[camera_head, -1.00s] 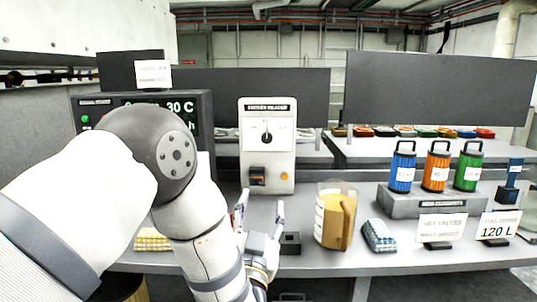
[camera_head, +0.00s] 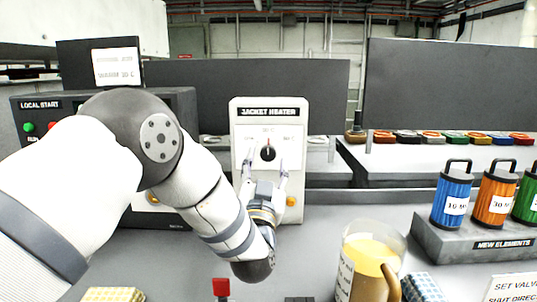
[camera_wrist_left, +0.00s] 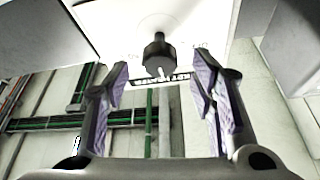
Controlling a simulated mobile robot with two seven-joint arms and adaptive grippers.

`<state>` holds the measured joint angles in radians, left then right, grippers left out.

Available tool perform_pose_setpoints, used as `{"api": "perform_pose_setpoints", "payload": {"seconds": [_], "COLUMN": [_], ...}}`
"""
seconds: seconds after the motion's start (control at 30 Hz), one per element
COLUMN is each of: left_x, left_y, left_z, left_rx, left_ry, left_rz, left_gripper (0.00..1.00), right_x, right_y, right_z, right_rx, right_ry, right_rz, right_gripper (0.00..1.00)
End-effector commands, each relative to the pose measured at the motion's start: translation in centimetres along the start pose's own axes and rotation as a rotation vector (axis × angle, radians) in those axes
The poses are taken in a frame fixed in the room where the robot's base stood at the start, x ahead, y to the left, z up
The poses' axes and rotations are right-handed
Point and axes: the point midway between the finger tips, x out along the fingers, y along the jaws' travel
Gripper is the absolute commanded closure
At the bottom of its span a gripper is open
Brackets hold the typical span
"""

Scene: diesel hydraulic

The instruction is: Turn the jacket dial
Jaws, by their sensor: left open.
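The jacket heater (camera_head: 237,135) is an upright white box at the back of the bench, labelled JACKET HEATER. Its black jacket dial (camera_head: 267,150) sits on a white scale plate with its pointer roughly upward. The dial also shows in the left wrist view (camera_wrist_left: 158,54), beyond and between the fingertips. My left gripper (camera_head: 264,168) is open, just in front of and slightly below the dial, with its fingers pointing up toward it. The fingers look apart from the dial. The gripper hides the lower part of the heater's front. My right gripper is not in view.
A local start panel (camera_head: 40,104) stands behind my left arm. A jug of yellow liquid (camera_head: 370,262) stands front right. Blue (camera_head: 452,198) and orange (camera_head: 495,200) cylinders stand on a grey block. A red-topped item (camera_head: 221,287) is at the front edge.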

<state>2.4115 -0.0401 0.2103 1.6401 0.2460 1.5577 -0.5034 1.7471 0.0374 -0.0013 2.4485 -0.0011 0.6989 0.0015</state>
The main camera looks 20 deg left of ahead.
Motion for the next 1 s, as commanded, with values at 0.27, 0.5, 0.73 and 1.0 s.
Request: {"api": "perform_pose_setpoints", "payload": {"seconds": [0.27, 0.5, 0.73, 1.0], "left_x": [3.8, 4.1, 4.0, 4.0], "left_y": [0.0, 0.0, 0.0, 0.0], "left_z": [0.2, 0.1, 0.1, 0.1], "left_rx": [0.001, 0.001, 0.001, -0.015], "left_ry": [-0.001, -0.001, -0.001, -0.001], "left_rz": [0.000, 0.000, 0.000, -0.007], "left_gripper": [0.49, 0.49, 0.97, 0.98], "right_x": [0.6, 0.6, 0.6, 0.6], "right_y": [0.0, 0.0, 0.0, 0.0], "right_z": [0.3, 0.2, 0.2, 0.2], "right_rx": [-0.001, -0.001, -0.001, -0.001], "right_ry": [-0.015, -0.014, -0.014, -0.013], "right_rz": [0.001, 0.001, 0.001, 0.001], "right_gripper": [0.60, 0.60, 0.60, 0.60]}}
